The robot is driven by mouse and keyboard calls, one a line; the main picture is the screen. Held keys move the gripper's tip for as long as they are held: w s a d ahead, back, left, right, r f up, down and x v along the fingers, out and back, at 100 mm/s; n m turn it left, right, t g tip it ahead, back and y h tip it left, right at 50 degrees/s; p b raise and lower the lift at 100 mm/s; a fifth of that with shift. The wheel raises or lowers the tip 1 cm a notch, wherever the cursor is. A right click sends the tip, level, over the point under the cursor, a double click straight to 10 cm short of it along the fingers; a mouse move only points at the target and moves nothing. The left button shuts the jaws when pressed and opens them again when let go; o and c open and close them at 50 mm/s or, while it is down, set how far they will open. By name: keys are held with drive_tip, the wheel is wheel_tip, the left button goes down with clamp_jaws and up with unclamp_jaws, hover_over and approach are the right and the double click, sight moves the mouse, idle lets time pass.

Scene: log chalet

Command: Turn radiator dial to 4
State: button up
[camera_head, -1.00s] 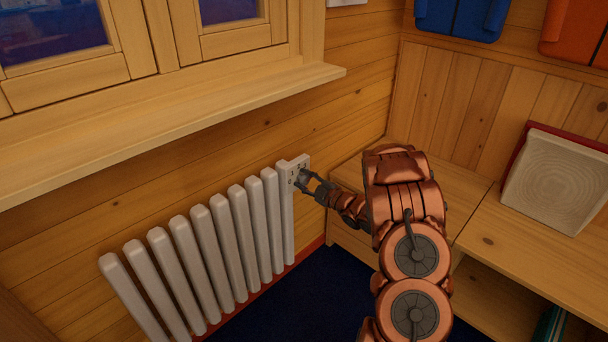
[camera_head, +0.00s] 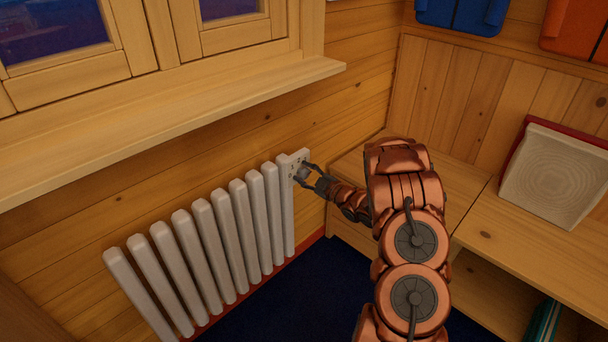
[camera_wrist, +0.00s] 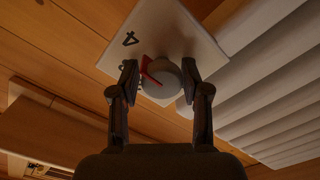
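The radiator dial (camera_wrist: 168,80) is a round grey knob with a red pointer (camera_wrist: 149,71), on a white plate (camera_wrist: 178,30) at the radiator's right end. In the wrist view the pointer leans up and left, on the side of the black 4 (camera_wrist: 130,39). Another numeral below the 4 is partly hidden by a finger, so the exact setting is hard to tell. My gripper (camera_wrist: 159,78) has its fingers on either side of the dial, spread with small gaps. In the head view my gripper (camera_head: 304,174) is at the dial, which shows small there.
The white ribbed radiator (camera_head: 215,235) stands along the log wall under a wide wooden window sill (camera_head: 170,110). Dark blue floor lies below.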

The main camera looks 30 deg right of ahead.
drive_tip(key=shift+o, duration=1.1)
drive_tip(key=v, duration=1.2)
